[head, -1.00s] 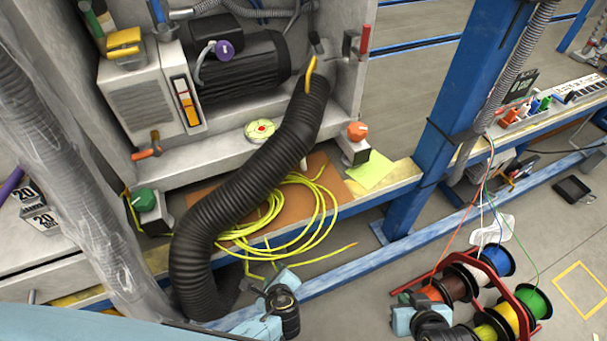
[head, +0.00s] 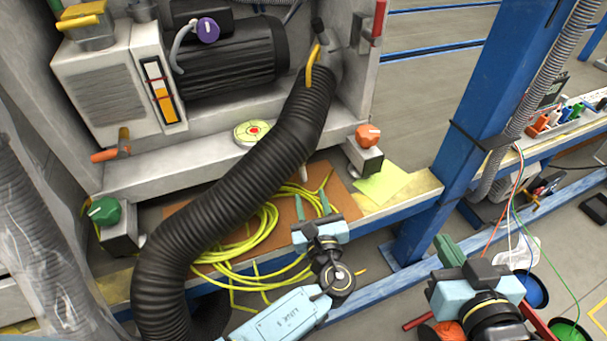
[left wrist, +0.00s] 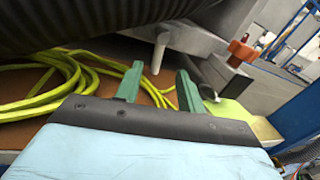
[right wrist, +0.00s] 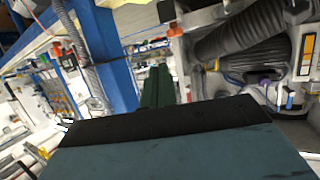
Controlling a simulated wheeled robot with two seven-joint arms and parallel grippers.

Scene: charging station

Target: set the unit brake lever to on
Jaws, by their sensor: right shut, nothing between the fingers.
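No label marks a brake lever. Handles in the head view are a red upright handle (head: 379,18) on the cabinet's right wall, an orange handle (head: 106,154) at lower left and a yellow lever (head: 313,66) at the hose's upper end. A pale peg (head: 303,172) hangs under the cabinet's front ledge. My left gripper (head: 312,204) is open and empty, below that peg; in the left wrist view the peg (left wrist: 160,52) shows beyond and between the fingertips. My right gripper (head: 443,249) is shut and empty, right of the blue post.
A thick black hose (head: 235,175) crosses the cabinet front, left of my left gripper. Yellow cable (head: 250,240) lies coiled below. An orange knob (head: 368,137) and a green knob (head: 104,210) sit on boxes. The blue post (head: 480,110) stands between bench sections.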

